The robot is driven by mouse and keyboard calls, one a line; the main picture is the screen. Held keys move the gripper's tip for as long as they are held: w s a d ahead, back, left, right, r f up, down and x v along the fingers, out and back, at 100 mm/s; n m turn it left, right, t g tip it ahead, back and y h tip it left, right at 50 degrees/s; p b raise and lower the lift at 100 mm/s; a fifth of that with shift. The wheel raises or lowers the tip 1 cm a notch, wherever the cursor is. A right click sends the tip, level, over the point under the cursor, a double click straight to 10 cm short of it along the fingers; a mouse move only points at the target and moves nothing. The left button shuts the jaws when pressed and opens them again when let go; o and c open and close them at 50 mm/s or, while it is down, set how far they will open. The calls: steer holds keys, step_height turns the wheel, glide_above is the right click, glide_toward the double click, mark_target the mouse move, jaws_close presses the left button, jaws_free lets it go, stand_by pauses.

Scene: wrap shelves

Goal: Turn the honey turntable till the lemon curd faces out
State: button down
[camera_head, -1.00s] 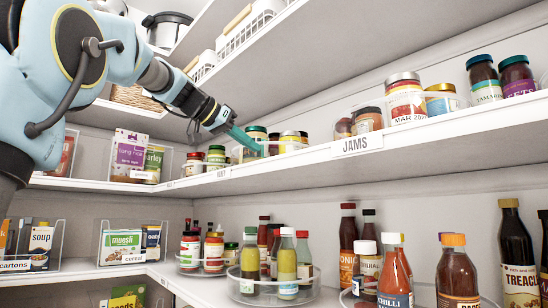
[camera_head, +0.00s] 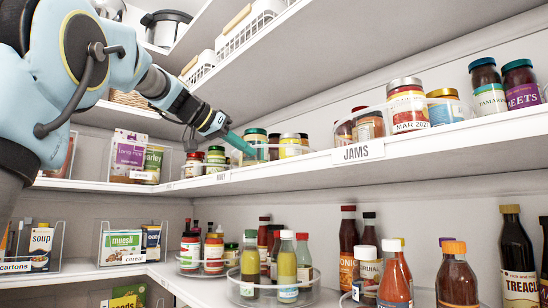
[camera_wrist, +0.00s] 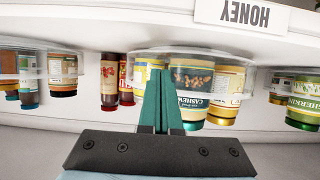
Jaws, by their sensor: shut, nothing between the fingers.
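Contact is unclear.
The JAMS label (camera_head: 358,152) and a second group of jars (camera_head: 405,105) lie to the right on the same shelf. More jars (camera_head: 205,162) stand left of my gripper. The lower shelf holds bottles (camera_head: 285,262). The shelf above limits headroom.

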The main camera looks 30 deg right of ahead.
mark_target(241, 157)
steer(key=shift+w+a, duration=0.2)
steer(key=shift+a, duration=0.1)
steer(key=shift+w, duration=0.15)
steer(key=shift+w+a+r+p, duration=0.1)
steer(key=shift+w+a+p, duration=0.1)
steer(key=shift+w+p, duration=0.35)
steer(key=shift+w+a+p, duration=0.25)
steer(key=shift+w+p, duration=0.1)
steer(key=shift+p, duration=0.05)
steer(key=shift+w, duration=0.15)
steer(key=shift+w+a+p, duration=0.25)
steer(key=shift+w+p, duration=0.55)
steer(key=shift+w, duration=0.25)
